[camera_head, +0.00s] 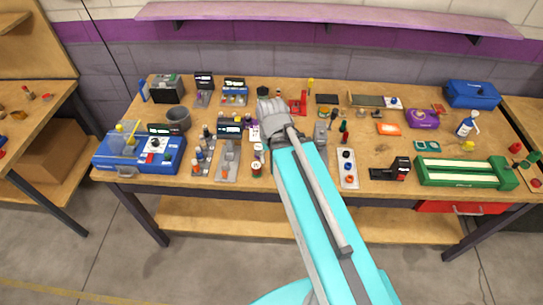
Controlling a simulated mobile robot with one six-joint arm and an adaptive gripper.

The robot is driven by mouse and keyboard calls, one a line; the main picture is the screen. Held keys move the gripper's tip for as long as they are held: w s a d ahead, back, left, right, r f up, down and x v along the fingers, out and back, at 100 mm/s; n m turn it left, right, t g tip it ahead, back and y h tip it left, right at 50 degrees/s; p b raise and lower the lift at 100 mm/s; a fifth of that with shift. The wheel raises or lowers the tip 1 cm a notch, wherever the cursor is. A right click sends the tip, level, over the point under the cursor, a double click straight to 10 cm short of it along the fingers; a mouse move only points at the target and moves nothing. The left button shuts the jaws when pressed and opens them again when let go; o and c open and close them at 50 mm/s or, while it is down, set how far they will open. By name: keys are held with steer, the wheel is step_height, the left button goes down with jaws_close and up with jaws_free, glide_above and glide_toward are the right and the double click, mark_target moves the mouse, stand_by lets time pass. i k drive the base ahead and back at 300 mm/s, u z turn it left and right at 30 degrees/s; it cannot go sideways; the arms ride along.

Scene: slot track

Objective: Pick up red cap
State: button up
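Several small red pieces are in view, and I cannot tell for sure which is the red cap. A small red round piece (516,147) lies at the right end of the bench, and another red piece (535,183) is at its right front corner. A small jar with a reddish top (256,167) stands left of my arm. My arm reaches from the bottom right over the middle of the bench. My gripper (266,98) is at its far end, left of an upright red stand (299,104). Its fingers are too small and covered to read.
The wooden bench (385,148) is crowded. A blue box (140,155) stands at the left, a green slotted track (465,172) at the right front, and a blue toolbox (472,94) at the back right. A purple shelf (330,14) hangs above.

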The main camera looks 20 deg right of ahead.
mark_target(514, 148)
steer(key=z, duration=2.55)
